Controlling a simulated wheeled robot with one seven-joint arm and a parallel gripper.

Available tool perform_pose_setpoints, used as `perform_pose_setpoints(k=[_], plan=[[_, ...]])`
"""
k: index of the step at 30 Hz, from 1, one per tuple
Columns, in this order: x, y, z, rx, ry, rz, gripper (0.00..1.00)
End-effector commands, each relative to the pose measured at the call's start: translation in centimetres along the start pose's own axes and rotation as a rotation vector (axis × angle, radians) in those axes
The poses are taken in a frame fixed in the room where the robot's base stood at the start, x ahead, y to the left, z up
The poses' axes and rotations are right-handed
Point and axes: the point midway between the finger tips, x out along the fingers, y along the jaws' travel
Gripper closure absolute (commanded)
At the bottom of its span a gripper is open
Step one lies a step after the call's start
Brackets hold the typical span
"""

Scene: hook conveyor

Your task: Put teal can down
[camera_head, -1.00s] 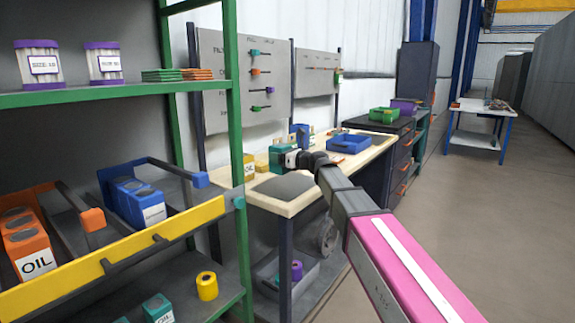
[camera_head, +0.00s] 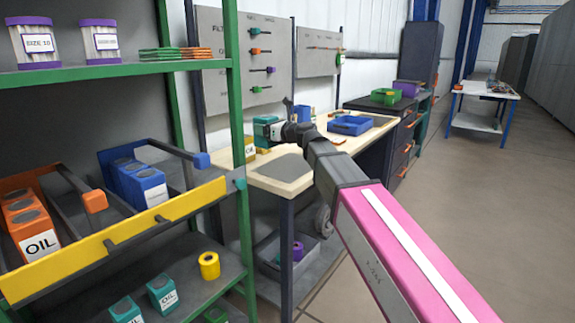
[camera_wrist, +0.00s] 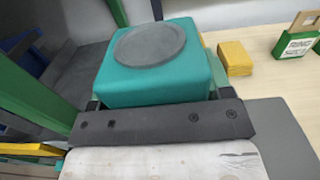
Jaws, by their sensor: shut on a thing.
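The teal can (camera_head: 265,131) is a boxy container with a dark round lid. It also fills the upper middle of the wrist view (camera_wrist: 155,65), upright. My gripper (camera_head: 280,132) is shut on it, with a finger on either side. In the head view, the can shows over the near left part of the wooden workbench (camera_head: 283,184), beside a grey mat. The wrist view shows bench top to its right and the dark shelf to its left. I cannot tell whether the can's base touches the bench.
A green-framed shelf (camera_head: 235,100) stands close on the left, holding blue cans (camera_head: 140,185), orange oil cans (camera_head: 28,222) and other teal cans (camera_head: 162,292). A yellow block (camera_wrist: 234,58) lies right of the held can. A blue bin (camera_head: 350,125) sits farther along the bench. The grey mat (camera_head: 283,168) is bare.

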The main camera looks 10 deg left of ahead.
Motion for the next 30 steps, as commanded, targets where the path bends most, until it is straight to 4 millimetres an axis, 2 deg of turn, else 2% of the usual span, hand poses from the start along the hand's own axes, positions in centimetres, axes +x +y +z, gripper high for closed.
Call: perform_pose_setpoints(k=[1, 5, 21, 25, 30], plan=[[-0.8, 0.3, 0.0, 0.000, -0.001, 0.000, 0.66], [-1.4, -0.3, -0.3, 0.001, 0.000, -0.001, 0.66], [-2.1, -9.9, -6.0, 0.002, 0.000, -0.001, 0.66], [-2.2, -11.0, -6.7, 0.002, -0.001, 0.000, 0.66], [-2.3, -11.3, -7.3, 0.001, -0.001, 0.000, 0.66]])
